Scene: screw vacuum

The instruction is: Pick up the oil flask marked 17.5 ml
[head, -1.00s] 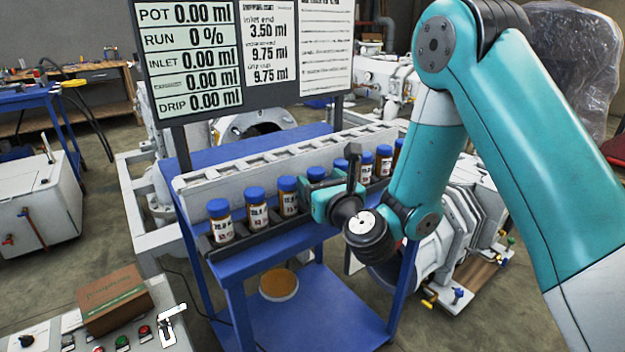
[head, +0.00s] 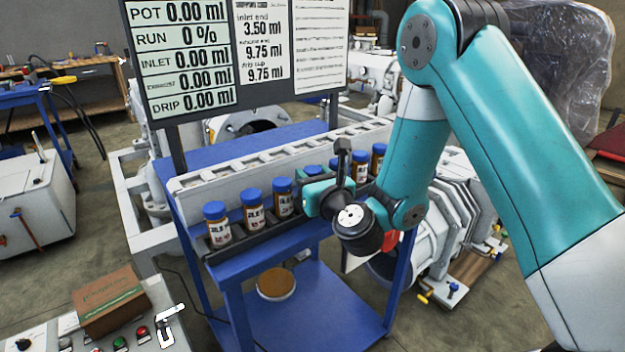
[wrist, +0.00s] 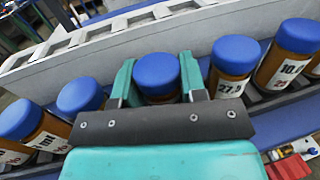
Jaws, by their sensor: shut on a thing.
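My gripper (wrist: 157,88) is shut on a blue-capped amber flask (wrist: 155,72) in the wrist view, one finger on each side of it. The gripper body hides this flask's label, so I cannot read its volume. In the head view my gripper (head: 318,192) is at the middle of the flask row, with the held flask's blue cap (head: 314,171) showing just above it. I cannot tell whether the flask is clear of the rack. A neighbouring flask (wrist: 231,68) to its right seems to read 27.5. A farther one (wrist: 287,62) starts with 10.
The dark rack (head: 222,252) stands on a blue cart (head: 250,268) before a pale slotted block (head: 207,183). Several flasks stand close on both sides of my gripper. A display board (head: 240,50) rises behind. A cardboard box (head: 110,302) lies on the control panel at lower left.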

